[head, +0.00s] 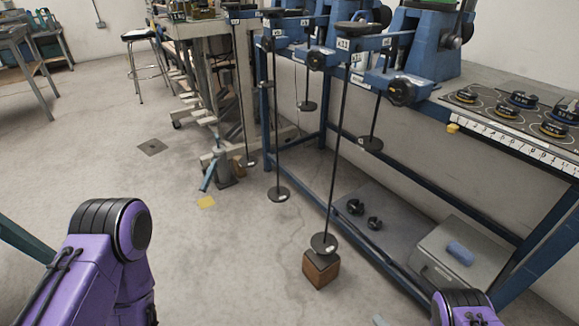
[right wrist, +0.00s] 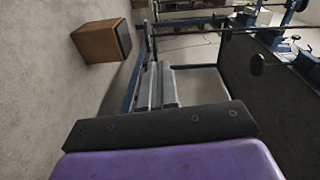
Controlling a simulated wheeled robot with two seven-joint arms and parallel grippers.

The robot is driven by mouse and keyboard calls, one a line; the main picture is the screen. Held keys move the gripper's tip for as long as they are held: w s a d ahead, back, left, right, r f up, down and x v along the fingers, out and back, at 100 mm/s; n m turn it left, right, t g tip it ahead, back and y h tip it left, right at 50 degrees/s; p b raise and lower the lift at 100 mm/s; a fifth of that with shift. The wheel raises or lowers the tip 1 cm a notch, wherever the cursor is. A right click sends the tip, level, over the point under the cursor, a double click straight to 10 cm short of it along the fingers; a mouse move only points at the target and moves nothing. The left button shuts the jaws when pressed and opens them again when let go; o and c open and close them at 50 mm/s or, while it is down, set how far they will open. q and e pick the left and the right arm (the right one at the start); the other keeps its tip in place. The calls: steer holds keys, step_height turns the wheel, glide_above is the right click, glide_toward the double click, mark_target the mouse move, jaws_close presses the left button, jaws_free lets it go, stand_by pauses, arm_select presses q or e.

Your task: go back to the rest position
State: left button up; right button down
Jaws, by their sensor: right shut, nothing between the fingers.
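My right gripper (right wrist: 160,130) shows in the right wrist view as a dark bar across a purple body, at the bottom of the picture. It is shut and holds nothing. In the head view, a purple part of my right arm shows at the bottom right edge. My left arm's purple links come in at the lower left of the head view; the left gripper itself is out of sight. No object touches either arm in these views.
Blue lever frames (head: 432,45) stand on a bench along the right, with hanging rods and disc weights (head: 323,243). A wooden block (head: 320,270) sits on the floor under one rod. A grey box (head: 455,258) is on the low shelf.

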steer(key=s+d+r+n+g+h+b, duration=0.1)
steer(key=s+d+r+n+g+h, duration=0.15)
steer(key=s+g+h, duration=0.55)
steer(key=s+d+r+n+g+h+b, duration=0.1)
steer(key=s+r+n+g+h, duration=0.2)
steer(key=s, duration=0.9)
arm_select(q)
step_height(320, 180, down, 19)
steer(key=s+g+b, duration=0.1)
steer(key=b, duration=1.6)
arm_select(e)
step_height(320, 180, down, 18)
steer(key=s+a+g, duration=0.1)
steer(key=g, duration=0.1)
arm_select(q)
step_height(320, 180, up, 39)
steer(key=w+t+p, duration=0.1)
steer(key=p, duration=3.7)
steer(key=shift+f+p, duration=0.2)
steer(key=shift+p, duration=0.15)
arm_select(e)
step_height(320, 180, up, 39)
steer(key=w+m+t+h, duration=0.1)
steer(key=shift+w+d+f, duration=0.15)
steer(key=shift+d, duration=0.15)
